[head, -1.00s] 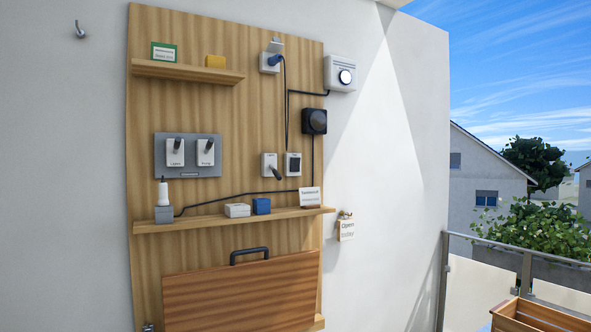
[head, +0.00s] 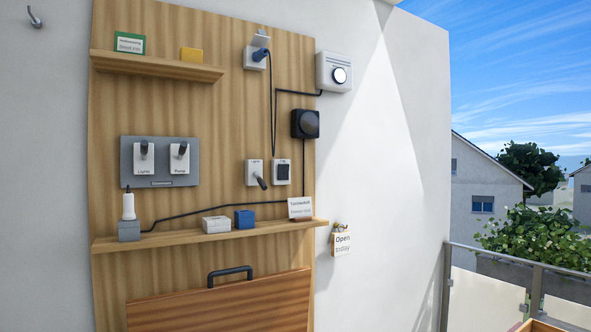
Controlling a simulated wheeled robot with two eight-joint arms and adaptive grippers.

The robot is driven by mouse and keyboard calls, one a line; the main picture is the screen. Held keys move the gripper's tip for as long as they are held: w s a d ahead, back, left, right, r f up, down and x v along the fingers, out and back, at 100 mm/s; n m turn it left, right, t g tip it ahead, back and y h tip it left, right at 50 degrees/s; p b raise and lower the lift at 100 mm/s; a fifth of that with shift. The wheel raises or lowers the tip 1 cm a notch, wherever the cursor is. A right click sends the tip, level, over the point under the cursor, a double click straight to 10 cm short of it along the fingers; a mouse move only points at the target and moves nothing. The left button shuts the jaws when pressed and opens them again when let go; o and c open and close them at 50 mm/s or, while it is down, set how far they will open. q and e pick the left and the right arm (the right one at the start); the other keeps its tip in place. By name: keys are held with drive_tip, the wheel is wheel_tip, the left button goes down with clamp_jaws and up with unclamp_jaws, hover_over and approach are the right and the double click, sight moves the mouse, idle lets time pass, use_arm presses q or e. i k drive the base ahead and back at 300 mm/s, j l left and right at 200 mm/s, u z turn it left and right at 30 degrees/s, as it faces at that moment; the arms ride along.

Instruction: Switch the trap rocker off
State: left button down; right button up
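A small white switch with a dark rocker face (head: 283,172) sits on the wooden wall board (head: 225,110). Its label is too small to read surely, and which way the rocker is tipped cannot be told. Close on its left is a white switch plate (head: 254,170) with a dark lever pointing down. Neither of my grippers is in view.
Cables run between the devices. The lower shelf (head: 200,236) holds small boxes and a sign; a hinged wooden panel (head: 220,302) is below. A railing (head: 515,262) stands right.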

sight(283, 169)
drive_tip(key=i+l, duration=0.2)
drive_tip(key=i, duration=0.25)
drive_tip(key=i+l, duration=0.2)
drive_tip(key=i, duration=0.25)
drive_tip(key=i+l+z, duration=0.1)
drive_tip(key=i, duration=0.4)
drive_tip(key=l, duration=0.1)
